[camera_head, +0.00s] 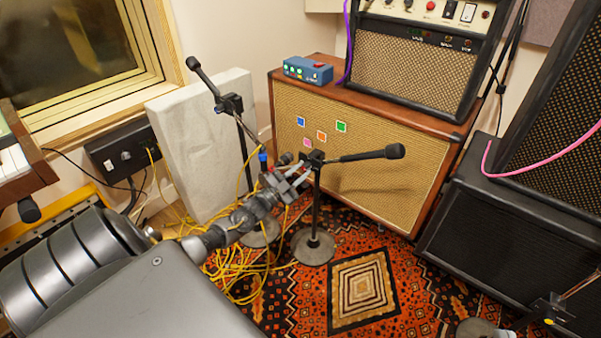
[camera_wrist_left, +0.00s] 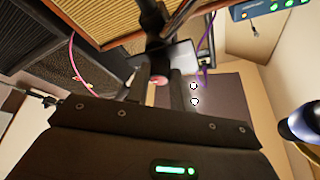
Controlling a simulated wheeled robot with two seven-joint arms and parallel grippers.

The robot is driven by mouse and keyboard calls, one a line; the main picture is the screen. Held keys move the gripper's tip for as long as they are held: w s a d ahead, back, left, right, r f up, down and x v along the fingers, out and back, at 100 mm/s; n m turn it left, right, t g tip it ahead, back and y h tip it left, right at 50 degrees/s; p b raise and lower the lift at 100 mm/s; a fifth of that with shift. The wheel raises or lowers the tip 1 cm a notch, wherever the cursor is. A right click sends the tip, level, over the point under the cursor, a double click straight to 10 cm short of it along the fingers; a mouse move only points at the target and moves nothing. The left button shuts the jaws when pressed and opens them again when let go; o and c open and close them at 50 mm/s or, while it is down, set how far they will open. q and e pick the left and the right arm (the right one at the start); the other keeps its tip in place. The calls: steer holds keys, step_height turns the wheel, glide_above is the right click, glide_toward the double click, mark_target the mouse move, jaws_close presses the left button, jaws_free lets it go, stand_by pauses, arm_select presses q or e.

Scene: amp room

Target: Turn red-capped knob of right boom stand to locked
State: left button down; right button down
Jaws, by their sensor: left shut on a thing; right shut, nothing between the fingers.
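The right boom stand (camera_head: 316,205) stands upright on the patterned rug, with its black boom and microphone (camera_head: 370,155) reaching right. Its clutch (camera_head: 314,157) is at the top of the pole. My left gripper (camera_head: 296,178) reaches in from the left at this clutch. In the left wrist view, the red-capped knob (camera_wrist_left: 160,80) lies between the two fingers of my left gripper (camera_wrist_left: 158,88), which are shut on it. In the head view the gripper hides the knob, and I cannot tell how far it is turned.
A second boom stand (camera_head: 230,103) stands to the left behind my gripper. Yellow cables (camera_head: 232,270) lie on the rug below my left arm. A wood-trimmed cabinet (camera_head: 390,195) stands behind, with black amplifiers (camera_head: 500,220) to the right. The rug's front middle (camera_head: 362,285) is clear.

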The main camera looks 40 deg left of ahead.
stand_by(0.3)
arm_select(q)
steer(key=c, duration=1.2)
jaws_free()
steer(key=p+v, duration=0.1)
steer(key=v, duration=1)
arm_select(e)
steer(key=shift+a+f+g, duration=0.3)
steer(key=shift+f+g, duration=0.6)
arm_select(q)
steer(key=shift+w, duration=0.1)
